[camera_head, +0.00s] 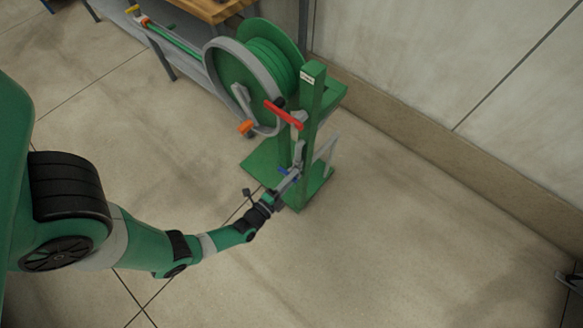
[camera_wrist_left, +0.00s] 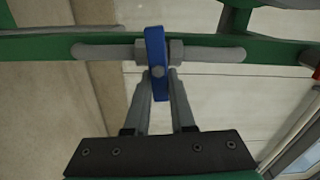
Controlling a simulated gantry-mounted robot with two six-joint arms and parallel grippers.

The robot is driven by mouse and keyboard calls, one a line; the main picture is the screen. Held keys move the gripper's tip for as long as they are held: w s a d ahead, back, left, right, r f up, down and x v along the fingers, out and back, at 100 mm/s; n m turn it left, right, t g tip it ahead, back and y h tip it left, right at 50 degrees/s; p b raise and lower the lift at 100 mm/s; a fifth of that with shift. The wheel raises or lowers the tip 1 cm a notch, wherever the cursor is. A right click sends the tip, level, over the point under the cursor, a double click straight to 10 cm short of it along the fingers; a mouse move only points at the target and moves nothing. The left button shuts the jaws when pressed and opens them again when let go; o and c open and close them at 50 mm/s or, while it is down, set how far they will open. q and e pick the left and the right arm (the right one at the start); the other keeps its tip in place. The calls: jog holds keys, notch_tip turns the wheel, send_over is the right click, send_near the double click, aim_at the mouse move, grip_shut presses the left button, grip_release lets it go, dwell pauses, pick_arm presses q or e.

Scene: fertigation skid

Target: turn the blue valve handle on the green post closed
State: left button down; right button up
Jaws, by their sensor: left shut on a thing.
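The green post (camera_head: 312,97) stands upright on a green base plate. The blue valve handle (camera_head: 284,170) is low on the post, small and partly hidden by my gripper in the head view. In the left wrist view the blue handle (camera_wrist_left: 155,48) stands upright in the picture, crosswise to a grey horizontal pipe (camera_wrist_left: 108,52) with a nut beside it. My left gripper (camera_wrist_left: 160,76) is shut on the blue handle, with its fingertips on either side of its lower part. The left gripper also shows in the head view (camera_head: 281,189).
A red handle (camera_head: 283,114) sits higher on the post. A hose reel (camera_head: 243,77) with an orange knob (camera_head: 246,127) stands behind left. A wooden-topped bench (camera_head: 213,8) is at the back. A dark part, possibly my right gripper (camera_head: 570,281), shows at the right edge. Floor right is clear.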

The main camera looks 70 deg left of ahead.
pick_arm(q)
jog(key=shift+f+m, duration=0.15)
jog(key=shift+m, duration=0.45)
jog(key=c, duration=0.8)
grip_release()
jog(key=shift+o, duration=0.2)
pick_arm(e)
jog(key=shift+r, duration=0.1)
